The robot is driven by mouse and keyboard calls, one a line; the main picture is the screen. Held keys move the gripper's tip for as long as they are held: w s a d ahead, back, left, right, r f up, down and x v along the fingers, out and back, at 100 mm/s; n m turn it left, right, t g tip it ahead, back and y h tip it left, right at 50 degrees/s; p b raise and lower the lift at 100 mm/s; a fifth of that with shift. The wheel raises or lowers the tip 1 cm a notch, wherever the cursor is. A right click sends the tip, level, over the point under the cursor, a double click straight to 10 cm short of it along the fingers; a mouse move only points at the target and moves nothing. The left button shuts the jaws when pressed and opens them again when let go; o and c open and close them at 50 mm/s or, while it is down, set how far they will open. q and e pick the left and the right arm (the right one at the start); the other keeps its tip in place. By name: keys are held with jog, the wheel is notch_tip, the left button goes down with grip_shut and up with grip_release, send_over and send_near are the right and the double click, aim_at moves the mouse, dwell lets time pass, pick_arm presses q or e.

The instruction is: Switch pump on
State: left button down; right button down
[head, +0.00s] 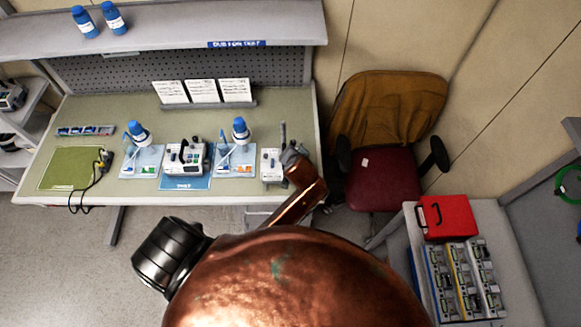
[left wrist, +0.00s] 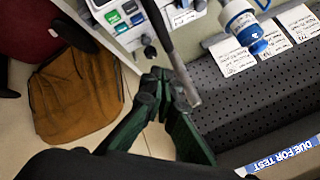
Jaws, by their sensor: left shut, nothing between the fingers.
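A white pump (head: 186,158) stands on a blue mat in the middle of the bench. A smaller pale device (head: 270,164) stands at the bench's right end, with a grey upright rod (head: 283,133) beside it. The left wrist view shows a pale device with green and blue keys (left wrist: 124,14) and a grey rod (left wrist: 168,45) close by. My left gripper (head: 290,154) is at the bench's right edge, near that device. Its dark fingers (left wrist: 170,82) are shut and empty beside the rod; contact is unclear. My right gripper is out of view.
Blue-capped bottles (head: 139,132) stand on trays either side of the pump. A green mat (head: 75,168) with a cable lies left. Cards (head: 203,91) stand behind. A chair (head: 385,140) is right of the bench. A cart with a red case (head: 446,216) stands lower right.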

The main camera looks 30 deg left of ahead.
pick_arm(q)
notch_tip(320, 180, down, 8)
jog(key=shift+r+b, duration=0.25)
jog(key=shift+b, duration=0.2)
jog(key=shift+f+b, duration=0.3)
jog(key=shift+f, duration=0.35)
dwell(0.5)
jog(key=shift+f, duration=0.1)
dwell(0.4)
jog(key=shift+f, duration=0.3)
